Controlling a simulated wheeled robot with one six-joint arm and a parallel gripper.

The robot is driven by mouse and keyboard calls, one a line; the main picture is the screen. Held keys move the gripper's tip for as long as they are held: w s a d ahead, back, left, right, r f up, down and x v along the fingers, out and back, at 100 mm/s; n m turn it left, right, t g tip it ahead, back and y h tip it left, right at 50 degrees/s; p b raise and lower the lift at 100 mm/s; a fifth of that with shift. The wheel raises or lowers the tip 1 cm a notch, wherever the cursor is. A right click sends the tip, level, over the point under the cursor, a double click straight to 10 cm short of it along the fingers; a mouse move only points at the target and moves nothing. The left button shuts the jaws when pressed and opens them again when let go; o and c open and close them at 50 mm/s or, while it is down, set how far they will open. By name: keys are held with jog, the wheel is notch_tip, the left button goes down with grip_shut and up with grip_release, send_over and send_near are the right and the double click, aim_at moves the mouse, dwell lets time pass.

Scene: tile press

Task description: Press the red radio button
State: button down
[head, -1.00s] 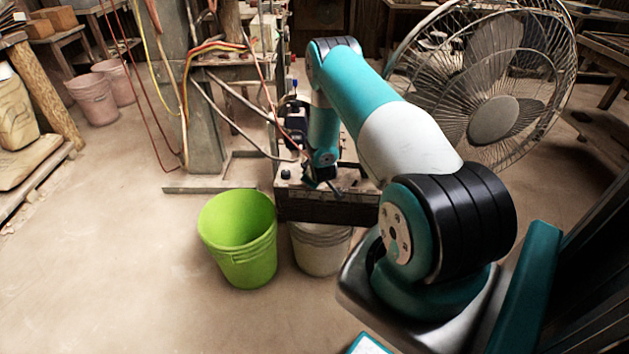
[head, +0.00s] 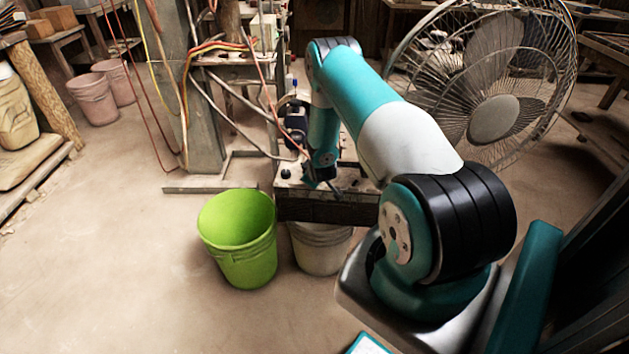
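No red radio button can be made out in the head view; the spot around my gripper is small and partly covered by my arm. My gripper (head: 333,189) is a small dark shape pointing down, just above or at the top of the press table (head: 300,190). I cannot tell whether it touches anything or whether its fingers are open. A small black knob (head: 286,174) sits on the table top, left of my gripper. A dark machine part (head: 296,117) stands behind it.
A green bucket (head: 238,262) and a whitish bucket (head: 320,252) stand on the floor before the table. A large fan (head: 493,119) stands at the right. Hoses and cables hang by a metal post (head: 203,140).

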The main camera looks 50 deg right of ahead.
jog(key=shift+f, duration=0.35)
jog(key=shift+r, duration=0.45)
jog(key=shift+r+p, duration=2.15)
jog(key=shift+r, duration=0.85)
